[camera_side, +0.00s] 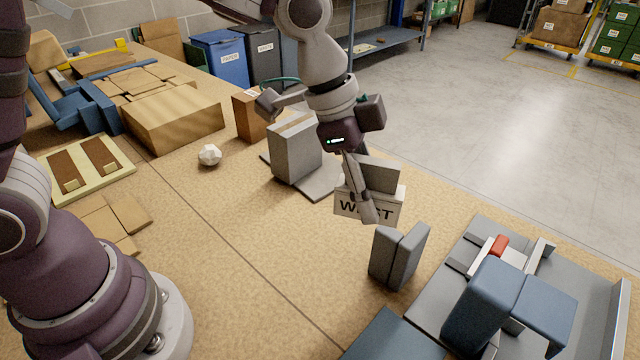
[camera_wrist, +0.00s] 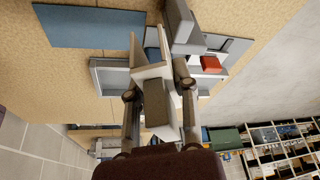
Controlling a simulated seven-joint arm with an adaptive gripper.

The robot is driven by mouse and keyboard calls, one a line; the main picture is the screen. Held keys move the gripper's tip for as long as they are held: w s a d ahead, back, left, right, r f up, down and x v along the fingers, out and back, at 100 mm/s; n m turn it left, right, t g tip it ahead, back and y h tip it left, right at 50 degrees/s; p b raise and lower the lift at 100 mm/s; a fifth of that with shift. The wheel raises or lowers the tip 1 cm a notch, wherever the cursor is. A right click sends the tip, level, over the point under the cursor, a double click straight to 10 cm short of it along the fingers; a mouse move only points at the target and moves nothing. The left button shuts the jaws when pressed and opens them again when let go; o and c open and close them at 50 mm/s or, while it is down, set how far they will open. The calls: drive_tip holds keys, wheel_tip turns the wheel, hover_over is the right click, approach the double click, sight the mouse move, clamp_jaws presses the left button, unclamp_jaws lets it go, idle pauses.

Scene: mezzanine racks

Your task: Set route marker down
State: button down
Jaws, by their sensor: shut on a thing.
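The route marker (camera_side: 388,210) is a pale block with dark lettering that seems to read WEST, partly covered by a finger. A grey upright part rises behind the lettered face. My gripper (camera_side: 368,196) is shut on it and holds it over the right part of the table, just behind a pair of grey upright blocks (camera_side: 398,256). In the wrist view the marker (camera_wrist: 155,105) sits between the two fingers, seen from above. I cannot tell whether its underside touches the table.
A grey fixture with blue blocks (camera_side: 483,305) and a red piece (camera_side: 500,245) stands at the right. A tall grey block (camera_side: 295,152) on a flat plate is behind left. A white faceted ball (camera_side: 209,155) lies further left. The middle front of the table is clear.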

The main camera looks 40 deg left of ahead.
drive_tip(key=w+a+n+t+y, duration=0.15)
drive_tip(key=a+n, duration=0.45)
drive_tip(key=a, duration=0.8)
drive_tip(key=n+y, duration=0.3)
drive_tip(key=n, duration=0.4)
hover_over(221, 212)
drive_tip(key=shift+t+h, duration=0.25)
drive_tip(key=shift+t, duration=0.3)
drive_tip(key=f, duration=0.5)
drive_tip(key=s+f, duration=0.1)
drive_tip(key=f, duration=0.9)
drive_tip(key=shift+s+f, duration=0.15)
drive_tip(key=c, duration=1.3)
unclamp_jaws()
drive_tip(key=shift+f, duration=0.1)
drive_tip(key=shift+c, duration=0.2)
drive_tip(key=o, duration=0.5)
drive_tip(key=shift+c, duration=0.2)
